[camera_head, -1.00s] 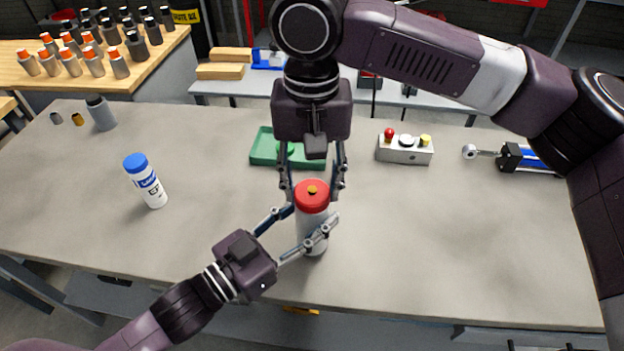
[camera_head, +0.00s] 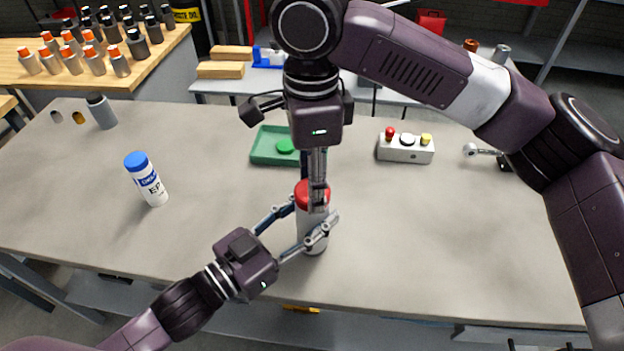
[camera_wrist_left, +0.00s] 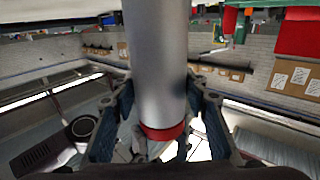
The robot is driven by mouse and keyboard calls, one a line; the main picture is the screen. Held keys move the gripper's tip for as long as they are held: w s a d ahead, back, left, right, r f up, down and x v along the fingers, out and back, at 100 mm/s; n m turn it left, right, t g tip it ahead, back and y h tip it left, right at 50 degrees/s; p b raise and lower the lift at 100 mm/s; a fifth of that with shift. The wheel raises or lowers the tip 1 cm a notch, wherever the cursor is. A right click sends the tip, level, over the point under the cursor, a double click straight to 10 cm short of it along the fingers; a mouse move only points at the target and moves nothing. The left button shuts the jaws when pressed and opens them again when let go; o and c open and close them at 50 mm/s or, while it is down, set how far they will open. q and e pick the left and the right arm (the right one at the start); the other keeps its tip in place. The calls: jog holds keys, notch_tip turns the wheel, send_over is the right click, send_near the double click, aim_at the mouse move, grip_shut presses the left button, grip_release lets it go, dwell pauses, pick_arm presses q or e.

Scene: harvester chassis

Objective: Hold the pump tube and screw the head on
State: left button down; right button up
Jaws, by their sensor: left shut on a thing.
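The pump tube (camera_head: 306,232) is a grey-white cylinder standing upright near the table's front edge in the head view. My left gripper (camera_head: 311,224) is shut around it from the front left. The tube (camera_wrist_left: 158,60) also shows between the left fingers in the left wrist view, with a red band at its lower end. The red head (camera_head: 303,194) sits on top of the tube. My right gripper (camera_head: 318,198) is above, pointing down at the head. Its fingers are edge-on and cover the head's middle, so their opening is hidden.
A white bottle with a blue cap (camera_head: 147,180) stands at left. A green tray (camera_head: 266,150) lies behind the grippers. A button box (camera_head: 405,150) is at back right. A grey cylinder (camera_head: 101,111) stands back left.

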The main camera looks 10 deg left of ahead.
jog(key=shift+r, duration=0.1)
jog(key=o, duration=1.4)
jog(key=shift+c, duration=0.2)
jog(key=shift+r, duration=2.2)
jog(key=shift+c, duration=0.4)
